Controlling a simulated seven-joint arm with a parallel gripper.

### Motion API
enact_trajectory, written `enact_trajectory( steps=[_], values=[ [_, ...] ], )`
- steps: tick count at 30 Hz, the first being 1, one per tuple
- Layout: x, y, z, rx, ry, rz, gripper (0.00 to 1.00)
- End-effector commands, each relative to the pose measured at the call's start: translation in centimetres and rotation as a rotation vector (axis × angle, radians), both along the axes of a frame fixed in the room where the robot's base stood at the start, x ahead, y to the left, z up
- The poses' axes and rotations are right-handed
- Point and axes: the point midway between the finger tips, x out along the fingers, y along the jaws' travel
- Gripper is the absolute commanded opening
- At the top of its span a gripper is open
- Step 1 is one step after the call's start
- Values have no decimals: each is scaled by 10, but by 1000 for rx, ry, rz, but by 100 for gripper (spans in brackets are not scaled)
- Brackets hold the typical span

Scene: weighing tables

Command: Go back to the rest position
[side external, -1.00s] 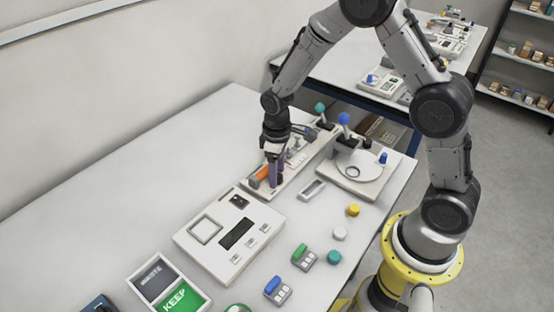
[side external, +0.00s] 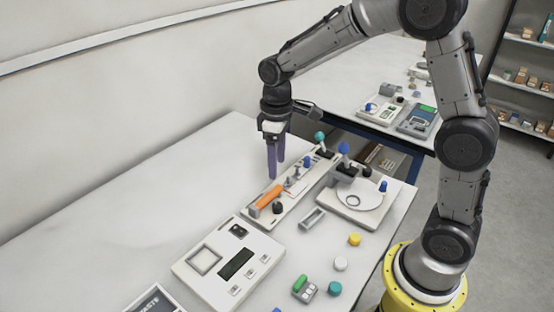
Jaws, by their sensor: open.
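My gripper (side external: 275,172) hangs above the white table, pointing down, with its two purple fingers apart and nothing between them. It is just behind and above the long white panel (side external: 298,190), which carries an orange part (side external: 267,198), a black knob (side external: 278,208) and small levers. The fingertips look clear of the panel, though the exact height is hard to tell.
A white box with a dark display (side external: 205,285) lies in front. Several coloured pucks, including a yellow one (side external: 355,240), are near the right edge. The table's left is bare.

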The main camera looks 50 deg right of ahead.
Motion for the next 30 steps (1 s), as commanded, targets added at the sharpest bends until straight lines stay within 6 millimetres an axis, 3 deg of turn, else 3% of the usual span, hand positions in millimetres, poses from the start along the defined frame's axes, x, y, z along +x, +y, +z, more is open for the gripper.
enact_trajectory(
  steps=[8, 11, 14, 18, 21, 25, 30],
  values=[
    [1, 0, 6, 0, -15, 0, 66],
    [0, 0, 28, 0, -70, 0, 66],
    [-13, 0, 59, 1, -145, 0, 66],
    [-49, 0, 101, 3, -251, -19, 66],
    [-80, 0, 120, 8, -319, -47, 66],
    [-123, 0, 136, 19, -401, -94, 66],
    [-177, 0, 135, 43, -487, -172, 66]
  ],
)
